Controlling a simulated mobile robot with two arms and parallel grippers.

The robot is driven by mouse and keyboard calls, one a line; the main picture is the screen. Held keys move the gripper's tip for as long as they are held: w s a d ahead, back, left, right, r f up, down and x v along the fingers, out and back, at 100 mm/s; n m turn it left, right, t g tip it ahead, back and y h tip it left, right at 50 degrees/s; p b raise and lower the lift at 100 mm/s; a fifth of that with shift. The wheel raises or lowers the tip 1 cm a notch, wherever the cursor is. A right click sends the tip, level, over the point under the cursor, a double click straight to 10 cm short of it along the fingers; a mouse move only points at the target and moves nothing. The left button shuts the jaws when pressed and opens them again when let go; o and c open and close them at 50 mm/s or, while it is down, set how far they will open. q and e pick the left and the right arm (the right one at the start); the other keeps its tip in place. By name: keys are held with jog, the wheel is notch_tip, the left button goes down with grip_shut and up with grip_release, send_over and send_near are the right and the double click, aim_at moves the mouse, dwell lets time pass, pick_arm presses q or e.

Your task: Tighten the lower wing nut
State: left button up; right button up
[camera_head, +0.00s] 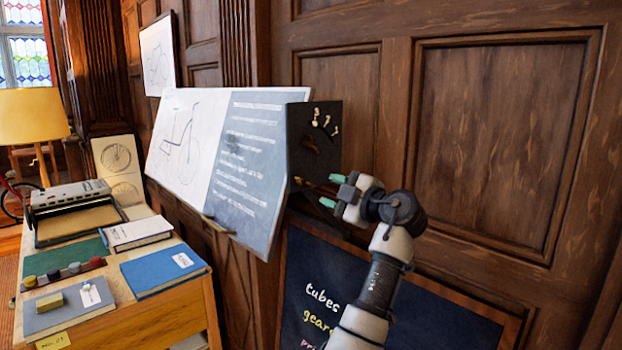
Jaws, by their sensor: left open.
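The drafting board (252,160) stands tilted against the wall, its right side edge facing me. At this edge is a dark plate (330,152) with pale marks in an arc and a small brown part, perhaps the upper wing nut (311,144). Lower down, a small brass-coloured piece (308,183) shows by the board's edge; it may be the lower wing nut, but it is too small to tell. My right gripper is not in view.
A dark chalkboard (400,312) with lettering stands below my left arm. At left, a wooden desk (160,322) holds books, including a blue book (163,270), and a typewriter-like machine (70,197). A yellow lamp (32,115) stands behind. Wood panelling (500,140) closes the right side.

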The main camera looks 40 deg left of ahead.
aim_at(308, 183)
pick_arm(q)
jog(key=a+p, duration=0.1)
jog(key=a, duration=0.2)
jog(key=a+p, duration=0.1)
jog(key=a, duration=0.2)
jog(key=shift+w+a+r+p, duration=0.1)
jog(key=shift+w+r+p, duration=0.1)
jog(key=shift+p, duration=0.1)
jog(key=shift+w+a+f, duration=0.1)
jog(key=shift+a+f, duration=0.1)
jog(key=shift+a, duration=0.45)
grip_shut()
